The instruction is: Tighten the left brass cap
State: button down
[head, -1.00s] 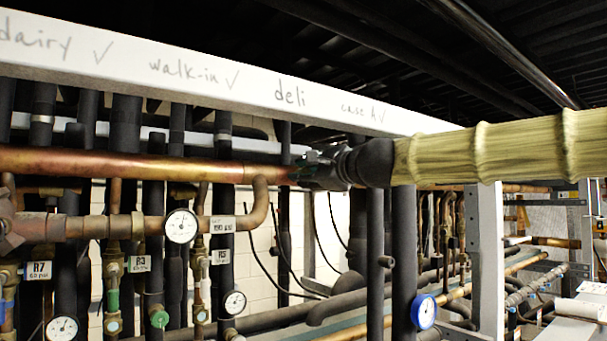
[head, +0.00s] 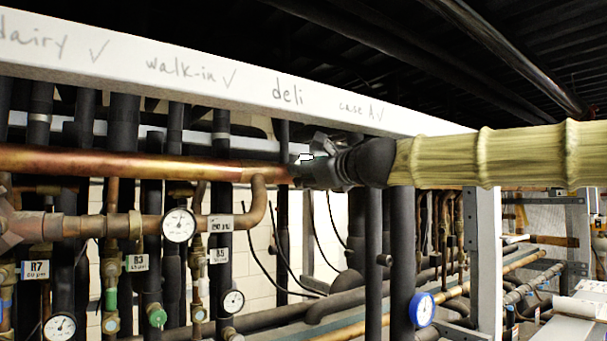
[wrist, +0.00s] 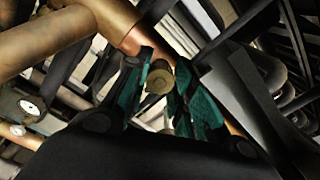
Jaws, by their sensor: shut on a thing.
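A round brass cap (wrist: 159,77) shows end-on in the wrist view, between the teal finger pads of my gripper (wrist: 163,88). My gripper is shut on this cap. In the head view my gripper (head: 306,170) is at the right end of the copper pipe, and my arm reaches in from the right. The cap is hidden behind the fingers there. I cannot tell from these views whether it is the left one of a pair, or how far it is screwed on.
A copper pipe (head: 120,163) runs left from my gripper, with a bent pipe (head: 259,205) just below. A dial gauge (head: 179,225) and tagged valves are at lower left. The white lettered beam (head: 200,75) passes close above. Black vertical pipes (head: 403,260) stand below my wrist.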

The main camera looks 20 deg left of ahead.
jog(key=shift+a+f, duration=0.1)
jog(key=shift+f, duration=0.35)
jog(key=c, duration=1.6)
grip_release()
jog(key=o, duration=0.4)
jog(key=shift+s+r, duration=0.1)
jog(key=shift+s+d+r, duration=0.1)
jog(key=shift+d+r, duration=0.1)
jog(key=shift+d, duration=0.2)
jog(key=shift+a, duration=0.15)
jog(key=v, duration=1.2)
